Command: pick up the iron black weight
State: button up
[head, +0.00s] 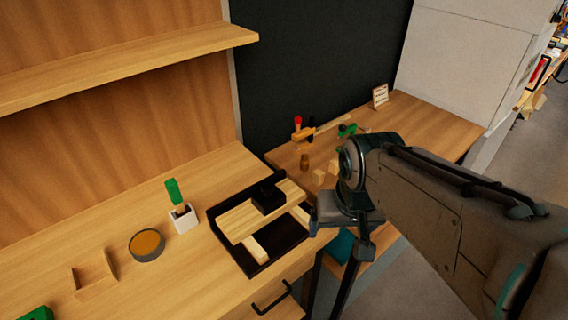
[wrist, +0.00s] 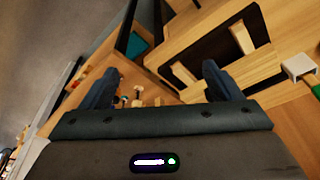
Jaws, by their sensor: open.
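The iron black weight (head: 267,197) is a small dark block in the head view. It sits on a pale wooden board (head: 238,222) that lies across a black tray (head: 262,268) on the bench. My gripper (head: 340,236) is to the right of the tray, above the bench's right end, apart from the weight. In the wrist view my gripper (wrist: 160,78) shows two dark fingers spread apart with nothing between them. The tray (wrist: 208,52) also shows there, beyond the right finger. I cannot make out the weight in the wrist view.
A white holder (head: 184,219) with a green-handled tool, a round tin (head: 146,245) and a wooden stand (head: 94,277) are left of the tray. Several small items stand on the farther bench (head: 430,122). A shelf (head: 130,62) overhangs the back left.

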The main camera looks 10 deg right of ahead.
jog(key=w+a+r+m+g+p, duration=0.1)
jog(key=w+a+r+m+p, duration=0.15)
jog(key=w+a+r, duration=0.4)
jog(key=m+h+p, duration=0.1)
jog(key=m, duration=0.5)
send_near(268, 184)
jog(key=shift+g, duration=0.4)
jog(key=f, duration=0.6)
jog(key=shift+w+f+p, duration=0.3)
jog(key=shift+w+f, duration=0.05)
jog(key=shift+w+d+f+p, duration=0.15)
jog(key=shift+f+p, duration=0.05)
jog(key=shift+f, duration=0.65)
jog(key=shift+w+d+f+p, duration=0.15)
jog(key=shift+f+p, duration=0.1)
jog(key=shift+f, duration=0.65)
jog(key=shift+w+d+f+p, duration=0.1)
jog(key=shift+d+f+p, duration=0.1)
jog(key=shift+f, duration=0.65)
grip_shut()
jog(key=shift+r, duration=0.1)
